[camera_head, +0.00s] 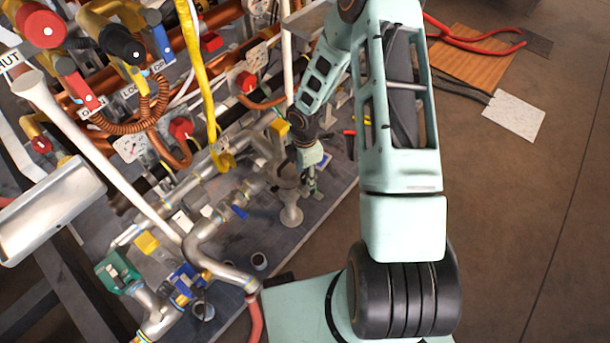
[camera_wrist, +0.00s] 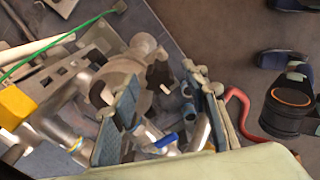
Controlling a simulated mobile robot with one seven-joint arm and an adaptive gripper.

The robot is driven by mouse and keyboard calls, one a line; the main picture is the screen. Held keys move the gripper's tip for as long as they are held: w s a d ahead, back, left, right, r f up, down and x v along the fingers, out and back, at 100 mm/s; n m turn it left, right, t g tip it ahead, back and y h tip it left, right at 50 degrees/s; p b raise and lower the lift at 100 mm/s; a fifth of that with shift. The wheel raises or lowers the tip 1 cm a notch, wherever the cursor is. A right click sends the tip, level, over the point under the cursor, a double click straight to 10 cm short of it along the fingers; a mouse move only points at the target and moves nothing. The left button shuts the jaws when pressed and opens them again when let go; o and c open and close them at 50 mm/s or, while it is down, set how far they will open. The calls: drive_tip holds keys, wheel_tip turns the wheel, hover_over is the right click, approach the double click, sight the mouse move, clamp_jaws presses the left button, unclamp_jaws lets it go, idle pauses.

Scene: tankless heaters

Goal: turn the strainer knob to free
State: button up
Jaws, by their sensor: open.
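My gripper (camera_head: 313,190) is at the end of my arm, beside the grey pipework near the right edge of the dark board. In the wrist view its two blue-grey finger pads (camera_wrist: 161,80) stand apart, with nothing clearly held between them. A grey fitting with a round end (camera_wrist: 144,44) lies just beyond the fingertips. In the head view a grey round-footed fitting (camera_head: 291,214) stands just below and left of the gripper. I cannot tell for certain which part is the strainer knob, or its setting; my gripper hides some of this area.
Grey pipes (camera_head: 205,238) and a yellow hose (camera_head: 205,85) crowd the left side. Blue-handled valves (camera_head: 186,277) sit lower left. The brown floor at right is mostly clear.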

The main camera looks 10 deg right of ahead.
sight(305, 175)
wheel_tip(305, 175, up, 11)
drive_tip(key=shift+r, duration=0.15)
drive_tip(key=shift+d, duration=0.1)
idle(0.6)
